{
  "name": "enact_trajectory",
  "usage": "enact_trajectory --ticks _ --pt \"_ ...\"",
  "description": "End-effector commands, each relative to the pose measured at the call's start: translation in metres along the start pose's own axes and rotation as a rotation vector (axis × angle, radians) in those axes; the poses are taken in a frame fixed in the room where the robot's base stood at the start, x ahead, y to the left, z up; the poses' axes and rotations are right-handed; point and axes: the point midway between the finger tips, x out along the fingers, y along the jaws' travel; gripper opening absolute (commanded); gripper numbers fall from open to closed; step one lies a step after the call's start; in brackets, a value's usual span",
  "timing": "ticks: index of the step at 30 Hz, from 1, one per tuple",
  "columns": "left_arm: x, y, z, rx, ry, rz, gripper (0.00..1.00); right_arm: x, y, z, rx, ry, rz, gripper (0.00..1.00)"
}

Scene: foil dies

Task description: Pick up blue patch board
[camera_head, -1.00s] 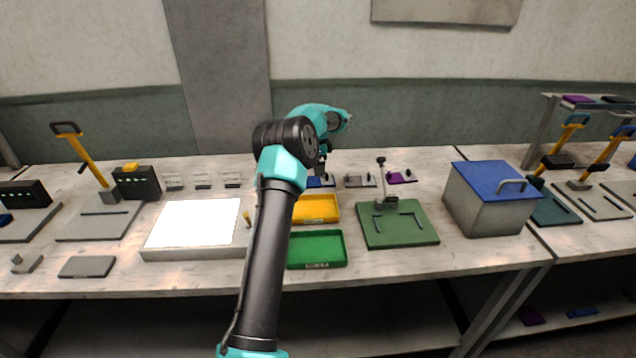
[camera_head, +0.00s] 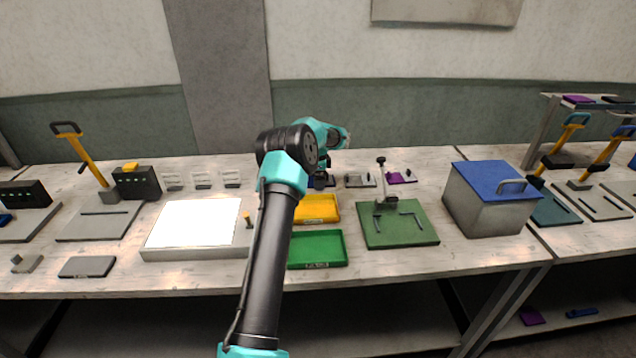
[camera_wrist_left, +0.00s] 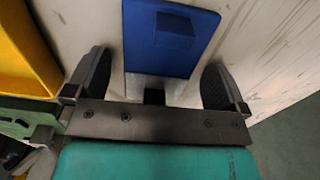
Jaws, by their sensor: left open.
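The blue patch board (camera_wrist_left: 168,50) is a flat blue plate with a small raised blue block on it, lying on the pale bench top. In the wrist view it stretches away between the two dark fingers of my left gripper (camera_wrist_left: 155,82), which is open with a gap on both sides of the board. In the head view my left gripper (camera_head: 320,181) is low over the back row of the bench and covers most of the blue patch board (camera_head: 311,184). I cannot tell how high the fingertips are above the bench. My right gripper is not in view.
A grey board (camera_head: 360,181) and a purple board (camera_head: 402,178) lie to the right. A yellow tray (camera_head: 318,209) and a green tray (camera_head: 317,249) are in front. A green fixture (camera_head: 400,235) with an upright post stands front right. Clear white boards (camera_head: 203,181) are left.

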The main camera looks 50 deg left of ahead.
Motion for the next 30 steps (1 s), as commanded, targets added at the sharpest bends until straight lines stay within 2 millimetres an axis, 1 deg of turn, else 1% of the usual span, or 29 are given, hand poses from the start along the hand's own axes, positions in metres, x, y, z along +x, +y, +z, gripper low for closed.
enact_trajectory --ticks 14,27,29,30 --pt "0.0005 0.0001 -0.0003 0.000 0.000 0.000 0.99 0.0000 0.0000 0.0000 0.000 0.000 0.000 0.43" --pt "0.0004 0.0002 -0.0003 0.000 0.000 0.000 0.57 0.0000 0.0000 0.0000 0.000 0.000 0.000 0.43" --pt "0.0004 0.0002 -0.0003 0.000 0.000 0.000 0.51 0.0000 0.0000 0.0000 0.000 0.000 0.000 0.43" --pt "0.0002 0.0001 -0.0003 0.000 0.000 0.000 0.50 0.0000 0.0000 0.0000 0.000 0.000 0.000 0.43"
